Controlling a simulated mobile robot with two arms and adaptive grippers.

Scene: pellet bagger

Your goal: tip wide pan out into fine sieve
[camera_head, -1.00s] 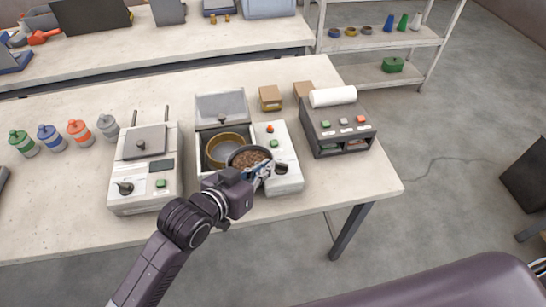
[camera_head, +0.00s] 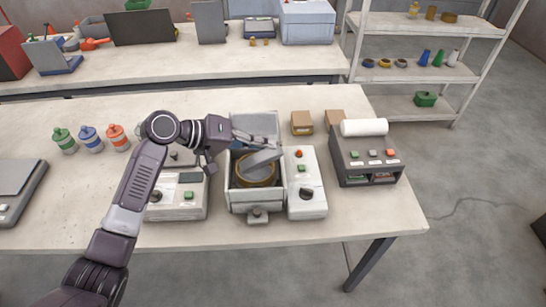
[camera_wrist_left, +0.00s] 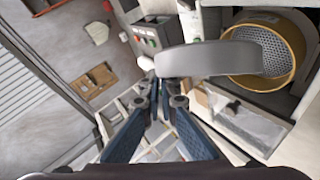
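The wide pan (camera_head: 262,158) is grey and steeply tilted, and it is above the fine sieve (camera_head: 257,182) in the head view. The sieve is a brass-coloured ring inside the open box of the machine. In the left wrist view its perforated mesh (camera_wrist_left: 270,48) shows bare where visible, and the pan (camera_wrist_left: 208,60) hides part of its rim. My left gripper (camera_wrist_left: 160,88) is shut on the pan's edge; in the head view it (camera_head: 240,140) is at the back left of the sieve. The pan's inside is hidden. My right gripper is not in view.
The machine's raised lid (camera_head: 258,124) stands behind the sieve. A control panel (camera_head: 306,190) is right of it, and another device (camera_head: 180,200) is left under my arm. Several bottles (camera_head: 90,139) stand further left. Cardboard boxes (camera_head: 302,123) and a roll device (camera_head: 365,160) are right.

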